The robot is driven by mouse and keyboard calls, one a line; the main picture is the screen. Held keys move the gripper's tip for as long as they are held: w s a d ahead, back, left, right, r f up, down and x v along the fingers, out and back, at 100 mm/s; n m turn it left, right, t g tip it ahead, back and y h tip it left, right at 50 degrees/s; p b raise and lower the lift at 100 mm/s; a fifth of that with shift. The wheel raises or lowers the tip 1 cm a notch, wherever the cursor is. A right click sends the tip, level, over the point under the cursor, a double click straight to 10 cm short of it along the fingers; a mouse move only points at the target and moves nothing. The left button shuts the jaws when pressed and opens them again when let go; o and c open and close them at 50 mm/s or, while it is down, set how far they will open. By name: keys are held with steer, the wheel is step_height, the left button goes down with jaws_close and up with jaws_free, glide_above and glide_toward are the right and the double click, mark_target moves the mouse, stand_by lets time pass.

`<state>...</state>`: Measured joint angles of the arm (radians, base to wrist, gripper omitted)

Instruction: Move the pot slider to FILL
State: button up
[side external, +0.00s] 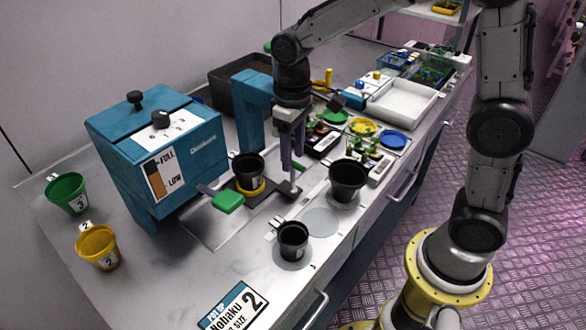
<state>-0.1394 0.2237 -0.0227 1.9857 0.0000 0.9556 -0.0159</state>
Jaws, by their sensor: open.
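The pot slider (265,203) is a dark flat plate on the bench with a yellow ring holding a black pot (248,168). An upright grey post (293,176) stands at its right end. A green paddle (228,201) lies at its left front. My gripper (292,163) points down over the right end of the slider, its two purplish fingers apart near the post. I cannot tell whether they touch it. The blue dispenser (205,145) with a FULL/LOW gauge stands left of the slider. A FILL mark cannot be made out.
A blue arch (248,105) stands behind the pot. Two black pots (348,181) (293,238) stand front right; green (68,192) and yellow (98,245) pots stand left. A white tray (402,103) and seedlings are behind. A sign (235,307) lies at the front edge.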

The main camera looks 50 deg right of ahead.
mark_target(293, 161)
steer(key=shift+f, duration=2.45)
jaws_close()
